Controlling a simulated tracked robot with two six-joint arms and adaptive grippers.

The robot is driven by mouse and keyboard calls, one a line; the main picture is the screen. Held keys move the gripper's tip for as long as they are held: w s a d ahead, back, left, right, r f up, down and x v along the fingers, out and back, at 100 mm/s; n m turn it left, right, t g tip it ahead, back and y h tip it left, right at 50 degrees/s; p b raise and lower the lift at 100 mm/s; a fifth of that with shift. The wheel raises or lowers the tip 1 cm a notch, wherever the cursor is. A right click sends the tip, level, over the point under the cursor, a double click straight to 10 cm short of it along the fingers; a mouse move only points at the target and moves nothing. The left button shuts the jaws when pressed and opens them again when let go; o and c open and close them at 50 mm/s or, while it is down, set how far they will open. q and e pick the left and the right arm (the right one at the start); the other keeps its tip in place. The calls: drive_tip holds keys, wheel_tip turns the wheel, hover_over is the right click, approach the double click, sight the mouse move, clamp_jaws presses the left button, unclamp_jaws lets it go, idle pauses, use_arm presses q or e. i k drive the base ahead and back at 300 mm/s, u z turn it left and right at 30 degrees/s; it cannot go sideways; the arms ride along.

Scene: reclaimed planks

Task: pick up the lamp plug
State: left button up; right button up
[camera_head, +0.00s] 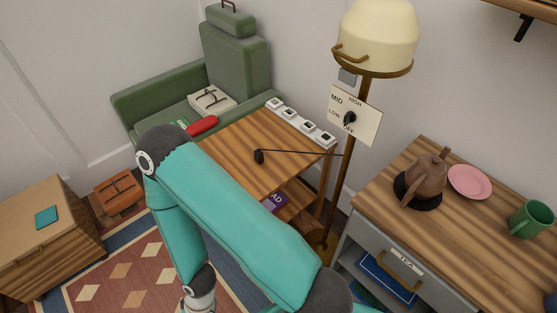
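The lamp plug (259,157) is small and black. It lies on the striped wooden side table (240,140), near the middle of its top. A thin dark cord runs right from it to the pole of the floor lamp (378,38). A white socket strip (300,123) lies along the table's back right edge, apart from the plug. One teal arm of mine rises from the bottom edge and bends down at the left, in front of the table's front part. Its gripper is not visible, and neither is my other gripper.
A green armchair (235,60) stands behind the table, with a red object (202,125) on it. A dial sign (354,115) is at the lamp pole. At right, a cabinet (470,235) bears a teapot (425,180), pink plate (470,182) and green mug (532,219).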

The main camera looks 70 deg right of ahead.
sight(259, 155)
drive_tip(key=z, duration=1.2)
drive_tip(key=i, duration=0.95)
